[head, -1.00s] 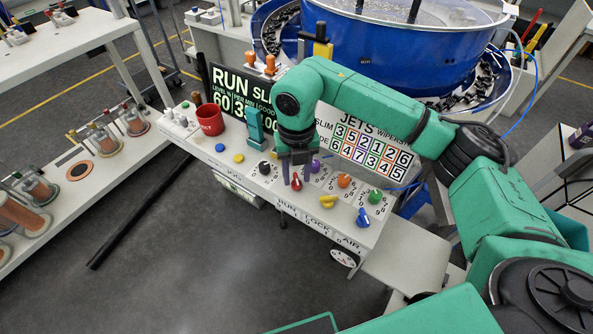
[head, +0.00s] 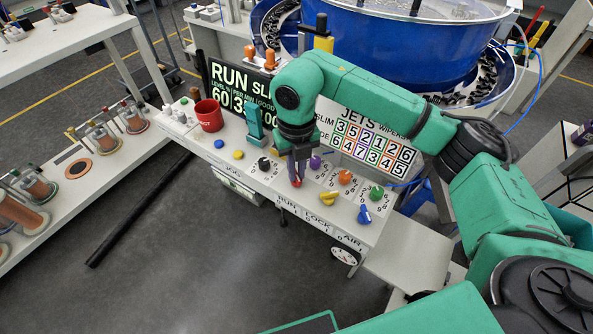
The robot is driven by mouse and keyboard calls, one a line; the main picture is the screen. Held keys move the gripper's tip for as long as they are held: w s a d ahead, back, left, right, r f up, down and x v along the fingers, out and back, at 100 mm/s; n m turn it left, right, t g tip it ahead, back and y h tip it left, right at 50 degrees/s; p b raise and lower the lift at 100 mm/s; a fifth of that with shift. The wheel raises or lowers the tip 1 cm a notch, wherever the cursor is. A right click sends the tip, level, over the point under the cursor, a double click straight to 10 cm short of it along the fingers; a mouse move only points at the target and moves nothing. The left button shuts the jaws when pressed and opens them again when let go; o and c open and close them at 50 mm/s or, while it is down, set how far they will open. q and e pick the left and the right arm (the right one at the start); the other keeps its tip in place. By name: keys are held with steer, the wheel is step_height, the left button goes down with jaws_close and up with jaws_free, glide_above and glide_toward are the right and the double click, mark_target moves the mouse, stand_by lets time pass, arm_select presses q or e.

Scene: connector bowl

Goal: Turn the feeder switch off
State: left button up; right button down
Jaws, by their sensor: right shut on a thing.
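The control panel (head: 262,192) is a long white bench top with knobs and switches along its front. A red switch knob (head: 297,183) sits above the RUN label and is mostly hidden by my right gripper (head: 296,178). My right gripper points down and is shut on the red knob. The knob's exact angle cannot be told. To its right are a yellow switch (head: 328,198) above LOCK and a blue switch (head: 364,215) above AIR. My left gripper is not in view.
Black, purple (head: 315,162), orange (head: 344,177) and green (head: 376,192) dials stand close to the gripper. A RUN display (head: 236,95) and a JETS board (head: 368,140) stand behind. A red cup (head: 209,115) is at the left. A blue bowl (head: 405,45) is at the back.

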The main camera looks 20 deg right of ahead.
steer(key=n+b, duration=0.2)
steer(key=n, duration=0.1)
steer(key=shift+f, duration=0.1)
steer(key=n+b, duration=0.2)
steer(key=n, duration=0.2)
steer(key=shift+w+n, duration=0.1)
steer(key=shift+n, duration=0.3)
steer(key=n+b, duration=0.2)
steer(key=n, duration=0.2)
steer(key=shift+r+n+b, duration=0.15)
steer(key=shift+n+b, duration=0.1)
steer(key=shift+n, duration=0.85)
steer(key=shift+r+n+b, duration=0.1)
steer(key=shift+n+b, duration=0.1)
steer(key=shift+n, duration=0.9)
steer(key=c, duration=0.9)
jaws_free()
